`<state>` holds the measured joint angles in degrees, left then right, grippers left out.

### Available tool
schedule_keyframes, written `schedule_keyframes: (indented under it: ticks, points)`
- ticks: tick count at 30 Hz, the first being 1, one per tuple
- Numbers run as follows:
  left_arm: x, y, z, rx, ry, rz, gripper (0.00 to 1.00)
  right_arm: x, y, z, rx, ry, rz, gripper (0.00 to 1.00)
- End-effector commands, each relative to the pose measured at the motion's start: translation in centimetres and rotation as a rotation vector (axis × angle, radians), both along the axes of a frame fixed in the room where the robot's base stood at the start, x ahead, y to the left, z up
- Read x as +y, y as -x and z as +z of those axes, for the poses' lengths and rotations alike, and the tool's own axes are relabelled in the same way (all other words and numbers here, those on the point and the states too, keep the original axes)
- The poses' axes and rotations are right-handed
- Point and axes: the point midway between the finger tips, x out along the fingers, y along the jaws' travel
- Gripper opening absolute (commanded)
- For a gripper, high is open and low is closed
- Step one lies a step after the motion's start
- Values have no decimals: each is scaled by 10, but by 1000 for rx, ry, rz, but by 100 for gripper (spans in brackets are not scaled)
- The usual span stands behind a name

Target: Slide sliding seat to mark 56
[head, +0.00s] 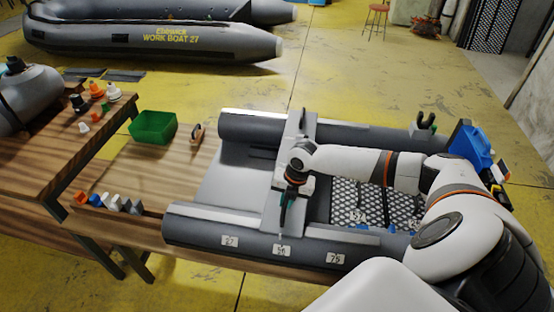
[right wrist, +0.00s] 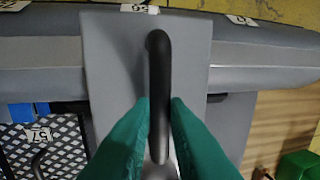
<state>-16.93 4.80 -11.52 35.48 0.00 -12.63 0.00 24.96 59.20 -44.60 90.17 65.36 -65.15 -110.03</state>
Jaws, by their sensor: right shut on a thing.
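The sliding seat (head: 300,130) is a grey plank lying across the small grey boat from tube to tube. Its near end is level with the white label 56 (head: 281,250) on the near tube. In the right wrist view, label 56 (right wrist: 139,8) is just beyond the seat's end, slightly left of its middle. My right gripper (head: 285,212) is over the seat. Its green fingers (right wrist: 160,108) are shut on the seat's black handle (right wrist: 157,52). The arm hides part of the seat in the head view. My left gripper is not in view.
Label 75 (head: 334,258) and another label (head: 230,240) flank 56 on the tube. A mesh floor (head: 345,200) with a tag lies right of the seat. The boat floor left of it is clear. A green bin (head: 153,127) and small parts stand on the wooden tables.

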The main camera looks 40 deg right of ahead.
Motion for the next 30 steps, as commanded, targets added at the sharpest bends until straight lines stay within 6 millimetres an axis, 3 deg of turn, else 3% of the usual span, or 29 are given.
schedule_keyframes:
  ticks: [4,11,12,16,25,30]
  points:
    - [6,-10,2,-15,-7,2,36,-4,3,0,0,3,1,0]
    - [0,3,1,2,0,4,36,-4,3,0,-1,3,0,0]
    - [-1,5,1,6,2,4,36,-4,3,0,-1,3,0,16]
    - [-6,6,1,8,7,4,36,-4,3,0,-1,2,1,36]
    - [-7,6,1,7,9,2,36,-4,3,1,0,2,1,36]
    - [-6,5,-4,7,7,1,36,-7,5,18,-4,3,1,36]
